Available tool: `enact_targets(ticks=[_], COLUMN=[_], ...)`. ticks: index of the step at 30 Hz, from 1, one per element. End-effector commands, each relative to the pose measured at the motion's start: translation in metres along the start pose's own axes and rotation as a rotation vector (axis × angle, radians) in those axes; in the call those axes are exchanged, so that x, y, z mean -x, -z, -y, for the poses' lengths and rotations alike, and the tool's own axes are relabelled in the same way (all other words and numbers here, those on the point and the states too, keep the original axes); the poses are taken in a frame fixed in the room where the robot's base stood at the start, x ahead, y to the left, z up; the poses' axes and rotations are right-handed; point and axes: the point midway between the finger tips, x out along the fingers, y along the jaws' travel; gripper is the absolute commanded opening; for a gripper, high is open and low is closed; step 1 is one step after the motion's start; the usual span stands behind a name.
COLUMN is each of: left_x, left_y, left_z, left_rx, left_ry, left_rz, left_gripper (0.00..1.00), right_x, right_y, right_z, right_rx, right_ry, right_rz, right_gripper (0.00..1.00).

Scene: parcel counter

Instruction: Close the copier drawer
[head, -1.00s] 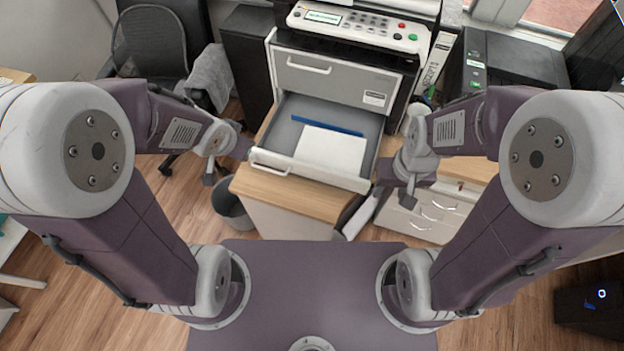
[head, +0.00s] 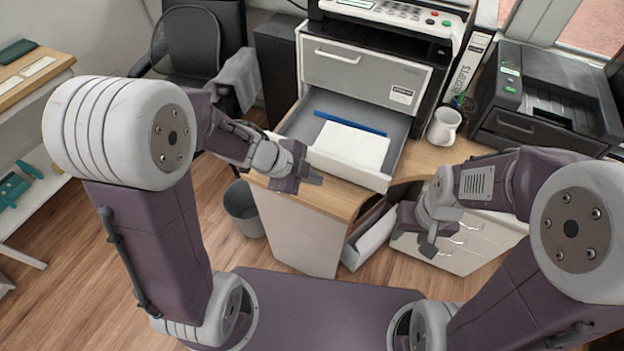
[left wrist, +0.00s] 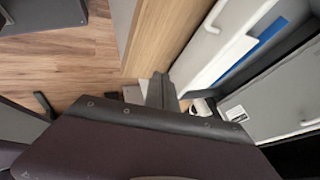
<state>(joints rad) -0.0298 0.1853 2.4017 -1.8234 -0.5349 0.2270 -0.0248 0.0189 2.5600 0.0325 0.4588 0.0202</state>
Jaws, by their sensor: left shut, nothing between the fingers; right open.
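The copier's lower drawer (head: 375,175) is pulled out, with a white paper stack (head: 350,146) and a blue strip (head: 349,123) lying in it. The copier (head: 365,72) stands behind, its upper drawer flush. My left gripper (head: 316,179) is shut and empty, just in front of the open drawer's front panel at its left part, hiding some of it. I cannot tell whether it touches. In the left wrist view the fingers (left wrist: 160,92) are close to the drawer front (left wrist: 215,50). My right gripper (head: 428,243) is open, in front of the white cabinet, right of the drawer.
A white mug (head: 444,127) and a black printer (head: 545,100) stand on the counter (head: 420,160) to the right. A grey bin (head: 243,208) is on the floor below left. A chair (head: 188,50) stands behind left.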

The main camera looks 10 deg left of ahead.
Motion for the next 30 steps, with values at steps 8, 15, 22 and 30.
enact_targets(ticks=[8, 15, 22, 30], left_x=[-0.063, -0.072, -0.074, -0.074], left_y=[-0.002, 0.0, -0.001, 0.0], left_z=[0.0, 0.031, 0.035, 0.036], left_rx=[-0.002, 0.001, 0.0, 0.001], left_ry=[-0.001, 0.0, 0.0, 0.0], left_rz=[0.0, 0.002, 0.003, 0.003], left_gripper=[0.0, 0.0, 0.0, 0.0], right_x=[-0.042, -0.033, -0.033, -0.03], right_y=[-0.004, -0.003, -0.003, -0.003], right_z=[-0.001, -0.001, -0.001, -0.001], right_rx=[0.0, 0.0, 0.0, 0.0], right_ry=[0.0, 0.0, 0.0, 0.0], right_rz=[0.001, 0.0, 0.0, 0.0], right_gripper=[0.45, 0.45, 0.45, 0.45])
